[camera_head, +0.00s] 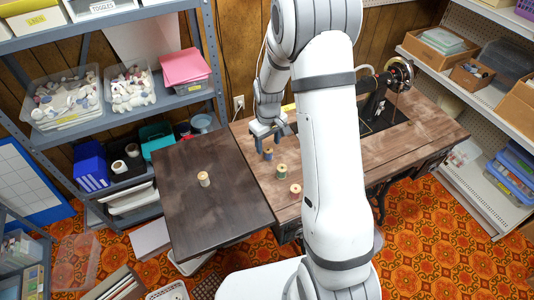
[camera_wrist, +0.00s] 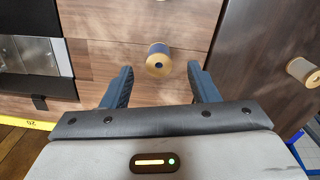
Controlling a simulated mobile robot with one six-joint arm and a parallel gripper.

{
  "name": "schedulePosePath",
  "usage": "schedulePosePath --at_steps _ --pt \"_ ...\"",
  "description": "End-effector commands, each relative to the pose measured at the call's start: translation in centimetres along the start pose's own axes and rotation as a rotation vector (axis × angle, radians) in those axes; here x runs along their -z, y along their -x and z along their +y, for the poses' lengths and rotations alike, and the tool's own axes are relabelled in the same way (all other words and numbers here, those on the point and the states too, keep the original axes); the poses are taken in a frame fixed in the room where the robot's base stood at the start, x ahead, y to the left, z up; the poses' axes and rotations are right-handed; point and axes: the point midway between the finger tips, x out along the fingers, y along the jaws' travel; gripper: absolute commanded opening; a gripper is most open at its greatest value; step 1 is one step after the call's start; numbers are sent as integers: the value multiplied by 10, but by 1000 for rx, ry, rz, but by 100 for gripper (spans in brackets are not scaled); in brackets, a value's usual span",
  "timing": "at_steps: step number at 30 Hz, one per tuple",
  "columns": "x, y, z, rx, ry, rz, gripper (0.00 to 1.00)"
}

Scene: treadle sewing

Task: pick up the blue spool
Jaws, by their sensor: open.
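The blue spool (camera_head: 268,155), blue thread with pale wooden ends, stands on the brown sewing table (camera_head: 425,122), left of my arm. In the wrist view the blue spool (camera_wrist: 158,61) shows its round end, centred between the fingertips and slightly beyond them. My gripper (camera_head: 267,144) is open just above and around the spool in the head view. In the wrist view my gripper (camera_wrist: 160,72) has one finger on each side, with gaps to the spool. Contact is not visible.
A green spool (camera_head: 281,172) and a tan spool (camera_head: 295,189) stand nearby on the table. A beige spool (camera_head: 203,179) stands on the dark side leaf (camera_head: 180,215). The black sewing machine (camera_head: 375,100) is right of my arm. A yellow measuring strip (camera_wrist: 30,123) runs along an edge.

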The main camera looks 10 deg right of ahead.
Motion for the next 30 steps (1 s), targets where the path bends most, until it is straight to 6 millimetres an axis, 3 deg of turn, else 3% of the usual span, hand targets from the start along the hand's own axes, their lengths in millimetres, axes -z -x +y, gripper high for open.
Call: schedulePosePath --at_steps 10,20,30 --pt "2 -45 1 1 0 -3 54" --pt "3 -52 1 0 1 0 54" --pt "3 -52 1 0 1 0 26"
